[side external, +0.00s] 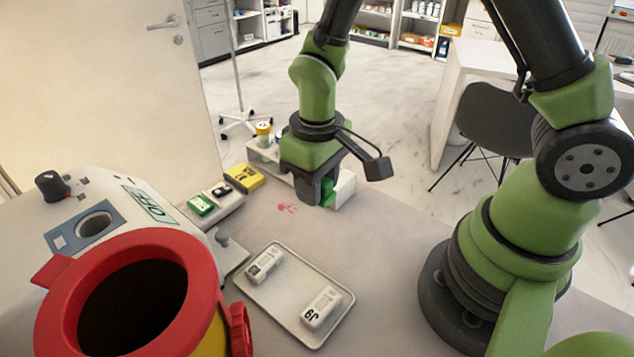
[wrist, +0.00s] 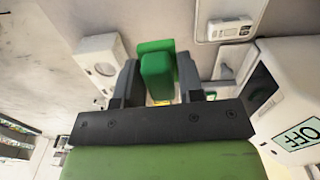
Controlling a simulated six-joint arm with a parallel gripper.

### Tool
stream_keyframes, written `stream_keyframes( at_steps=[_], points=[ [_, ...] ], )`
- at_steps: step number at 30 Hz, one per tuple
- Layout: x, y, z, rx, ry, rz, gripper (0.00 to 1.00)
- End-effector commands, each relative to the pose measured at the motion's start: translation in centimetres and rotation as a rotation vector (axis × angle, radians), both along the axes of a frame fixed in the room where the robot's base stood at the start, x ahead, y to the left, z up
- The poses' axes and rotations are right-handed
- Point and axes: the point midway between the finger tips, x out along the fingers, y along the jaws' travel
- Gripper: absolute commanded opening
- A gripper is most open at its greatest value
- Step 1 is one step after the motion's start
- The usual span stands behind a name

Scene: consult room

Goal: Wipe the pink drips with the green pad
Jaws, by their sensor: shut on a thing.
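My gripper (side external: 322,192) is low over the table, beside a white box (side external: 345,189). It is shut on the green pad (side external: 328,190). In the wrist view the pad (wrist: 157,75) sits between the two dark fingers of my gripper (wrist: 158,68), its wider green end beyond them. I cannot tell whether the pad touches the table. The pink drips (side external: 287,208) are a small splatter on the grey table, just left of my gripper in the side view. I cannot make them out in the wrist view.
A tray (side external: 258,306) with two white devices lies in front. A red-rimmed bin (side external: 70,330) and a white machine (side external: 150,205) marked OFF stand left. A yellow box (side external: 244,177) and a rack with cups (side external: 262,150) are behind the drips.

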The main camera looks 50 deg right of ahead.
Motion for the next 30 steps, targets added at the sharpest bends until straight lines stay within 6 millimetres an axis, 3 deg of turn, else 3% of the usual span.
stream_keyframes(
  at_steps=[5,15,30],
  points=[
    [0.6,-0.1,-0.2,0.0,0.001,-0.001,0.16],
    [5.6,-1.6,-2.0,0.0,0.001,-0.002,0.16],
    [5.9,-1.7,-5.3,0.0,0.002,0.0,0.16]
  ],
)
